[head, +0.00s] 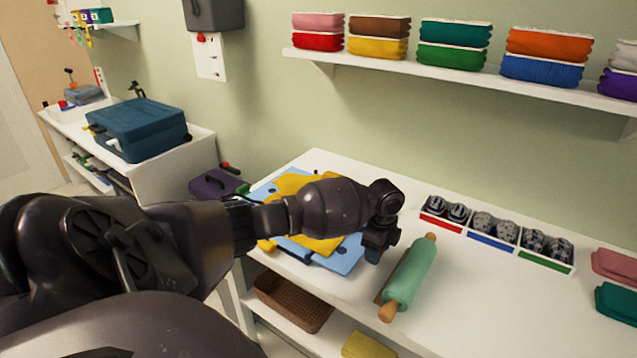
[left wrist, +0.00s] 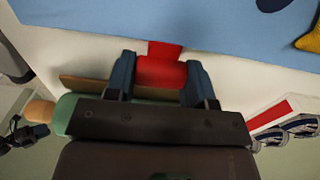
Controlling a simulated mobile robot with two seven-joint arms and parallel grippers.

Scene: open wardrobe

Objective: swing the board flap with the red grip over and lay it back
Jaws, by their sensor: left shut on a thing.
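The red grip (left wrist: 160,70) sticks out from the flap's edge. My left gripper (head: 375,255) is at the flap's right edge, its blue fingers (left wrist: 160,88) closed on the red grip from both sides. The head view hides the grip. A dark shape at the left of the wrist view may be my right gripper; its jaws are unclear.
A green rolling pin (head: 412,273) with wooden handles lies just right of my left gripper. Folded cloths (head: 615,300) lie at the right. A purple case (head: 217,184) is behind the flap.

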